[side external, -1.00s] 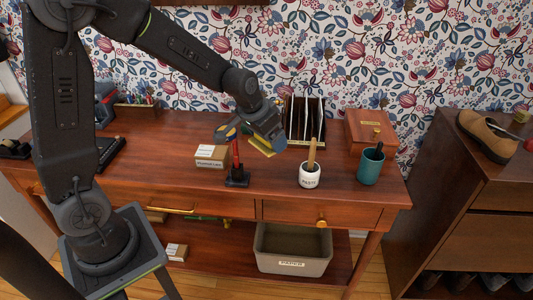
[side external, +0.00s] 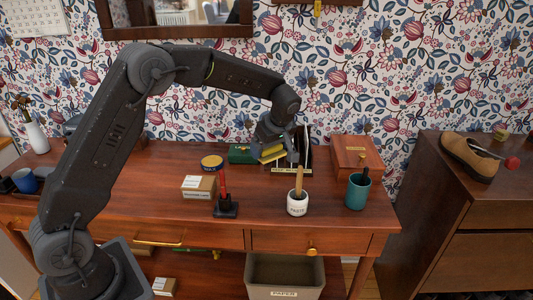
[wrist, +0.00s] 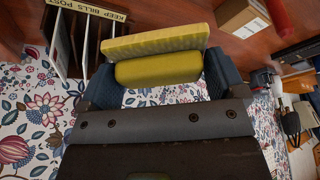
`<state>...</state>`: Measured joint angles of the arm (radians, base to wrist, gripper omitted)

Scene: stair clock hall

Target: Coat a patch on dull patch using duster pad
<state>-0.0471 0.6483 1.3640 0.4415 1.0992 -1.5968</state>
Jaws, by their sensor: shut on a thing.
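The duster pad is a yellow block (wrist: 155,42) with a rounded olive-yellow handle (wrist: 160,69). My gripper (wrist: 160,76) is shut on the handle, with a jaw at each end of it. The pad looks slightly tilted, and I cannot tell any contact with a surface. I cannot make out the dull patch in either view.
The wooden desk (side external: 150,205) carries a paste pot (side external: 297,204), a teal cup (side external: 357,192), a wooden box (side external: 357,154), a letter rack (side external: 304,158), a small carton (side external: 198,187), a red-handled tool (side external: 225,202) and a round tin (side external: 212,162).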

